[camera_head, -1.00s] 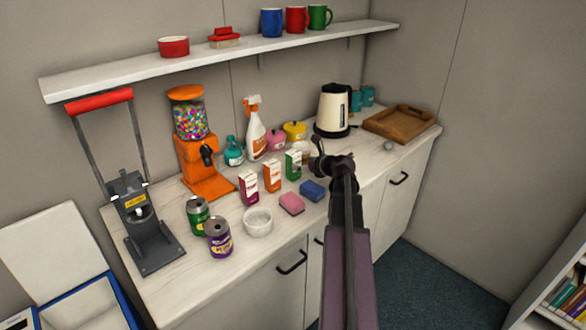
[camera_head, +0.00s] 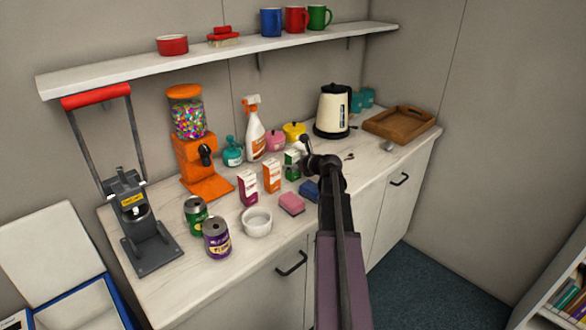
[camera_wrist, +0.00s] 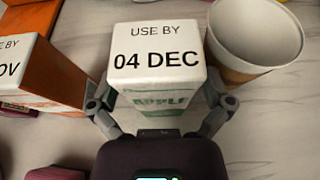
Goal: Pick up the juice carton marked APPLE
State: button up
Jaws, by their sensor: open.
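The APPLE juice carton (camera_wrist: 155,58) stands upright in the wrist view, its white top printed "USE BY 04 DEC" and its green front reading APPLE. In the head view the green-and-white carton (camera_head: 291,166) is partly hidden by my arm. My gripper (camera_wrist: 157,98) is open, with one finger at each side of the carton's front end. I cannot tell whether the fingers touch it. My gripper also shows in the head view (camera_head: 308,157), at the carton's right.
An orange carton (camera_wrist: 40,70) stands close on the left, and a paper cup (camera_wrist: 254,38) close on the right. A pink sponge (camera_head: 291,204) and a blue sponge (camera_head: 309,190) lie in front. A purple-and-white carton (camera_head: 248,187) is farther left.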

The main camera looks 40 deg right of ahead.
dwell(0.5)
jog(key=c, duration=1.2)
jog(key=shift+c, duration=0.2)
jog(key=shift+r, duration=0.15)
notch_tip(320, 180, up, 10)
jog(key=p, duration=1)
